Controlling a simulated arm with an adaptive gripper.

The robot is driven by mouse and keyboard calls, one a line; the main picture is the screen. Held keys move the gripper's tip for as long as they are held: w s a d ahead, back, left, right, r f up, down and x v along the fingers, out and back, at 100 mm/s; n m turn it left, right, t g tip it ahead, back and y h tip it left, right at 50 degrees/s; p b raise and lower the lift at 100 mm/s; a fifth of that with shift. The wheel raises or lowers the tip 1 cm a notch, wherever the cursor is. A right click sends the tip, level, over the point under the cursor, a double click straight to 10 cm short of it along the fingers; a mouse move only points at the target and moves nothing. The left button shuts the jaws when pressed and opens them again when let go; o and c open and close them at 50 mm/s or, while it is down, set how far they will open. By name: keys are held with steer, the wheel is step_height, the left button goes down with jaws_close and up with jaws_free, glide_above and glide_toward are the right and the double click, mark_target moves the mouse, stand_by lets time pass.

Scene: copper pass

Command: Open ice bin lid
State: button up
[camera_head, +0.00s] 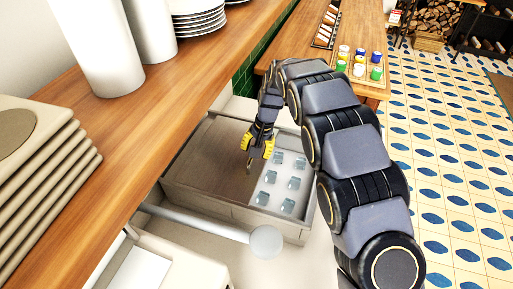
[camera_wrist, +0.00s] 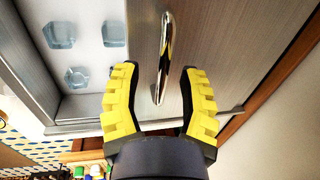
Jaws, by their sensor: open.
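The ice bin (camera_head: 227,213) stands below the wooden shelf in the head view. Its brown sliding lid (camera_head: 205,165) covers the left part, and the right part is open with several ice cubes (camera_head: 270,177) showing. In the wrist view the lid (camera_wrist: 225,50) carries a shiny metal handle (camera_wrist: 164,55). My gripper (camera_head: 257,147) is over the bin near the lid's right edge. In the wrist view its yellow fingers (camera_wrist: 158,78) are apart, with the handle's lower end between them. I cannot tell whether a finger touches the handle. Ice cubes (camera_wrist: 60,32) show at upper left there.
A wooden shelf (camera_head: 160,100) with stacked plates (camera_head: 199,18) and white cylinders (camera_head: 97,45) runs above the bin's left side. A grey bar with a round end (camera_head: 266,241) lies in front of the bin. Small coloured jars (camera_head: 359,69) stand on the far counter.

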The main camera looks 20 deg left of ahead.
steer(key=shift+r, duration=0.15)
step_height(320, 180, up, 12)
steer(key=d, duration=0.2)
steer(key=shift+d+f, duration=0.2)
steer(key=shift+f, duration=0.05)
